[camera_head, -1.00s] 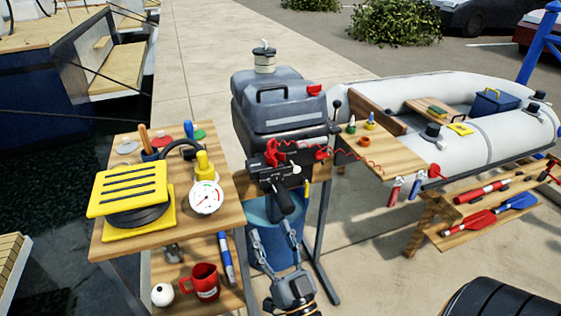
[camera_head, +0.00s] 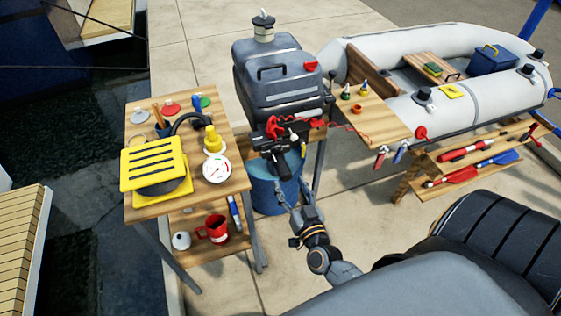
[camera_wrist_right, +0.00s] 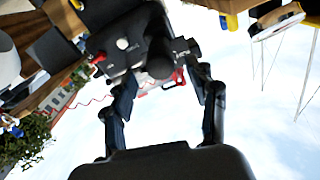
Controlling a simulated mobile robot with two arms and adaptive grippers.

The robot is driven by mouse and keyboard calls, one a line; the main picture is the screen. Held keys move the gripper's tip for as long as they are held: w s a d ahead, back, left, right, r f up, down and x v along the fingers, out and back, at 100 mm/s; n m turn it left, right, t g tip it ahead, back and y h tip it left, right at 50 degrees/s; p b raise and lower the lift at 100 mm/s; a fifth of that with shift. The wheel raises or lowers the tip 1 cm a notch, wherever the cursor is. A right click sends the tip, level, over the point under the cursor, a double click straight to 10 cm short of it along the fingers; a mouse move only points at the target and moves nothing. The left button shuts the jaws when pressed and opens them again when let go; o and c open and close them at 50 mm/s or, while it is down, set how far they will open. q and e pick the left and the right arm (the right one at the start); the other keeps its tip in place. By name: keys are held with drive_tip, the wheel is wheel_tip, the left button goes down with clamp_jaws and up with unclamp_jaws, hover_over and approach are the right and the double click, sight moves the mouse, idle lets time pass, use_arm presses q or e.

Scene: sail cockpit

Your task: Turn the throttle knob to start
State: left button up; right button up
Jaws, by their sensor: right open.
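The grey outboard motor (camera_head: 280,85) stands upright behind a black control box (camera_head: 270,137) with red parts. A black tiller handle (camera_head: 281,165) with the throttle grip at its end points from the box toward me. My right gripper (camera_head: 293,188) is open just in front of this handle, its fingers spread. In the right wrist view, the dark round end of the grip (camera_wrist_right: 159,63) faces the camera between the open fingers (camera_wrist_right: 164,85). The fingers do not look closed on it, and contact cannot be told. The left gripper is out of view.
A wooden table (camera_head: 233,180) at left holds a yellow slatted device (camera_head: 152,160) and a gauge (camera_head: 217,169). A red mug (camera_head: 214,229) is on its lower shelf. A blue bucket (camera_head: 268,192) stands under the motor. A wooden shelf and a grey inflatable boat (camera_head: 440,110) are at right.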

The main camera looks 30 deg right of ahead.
sight(280, 164)
drive_tip(key=x, duration=0.8)
drive_tip(key=shift+w, duration=0.35)
drive_tip(key=c, duration=1.1)
drive_tip(key=shift+c, duration=0.2)
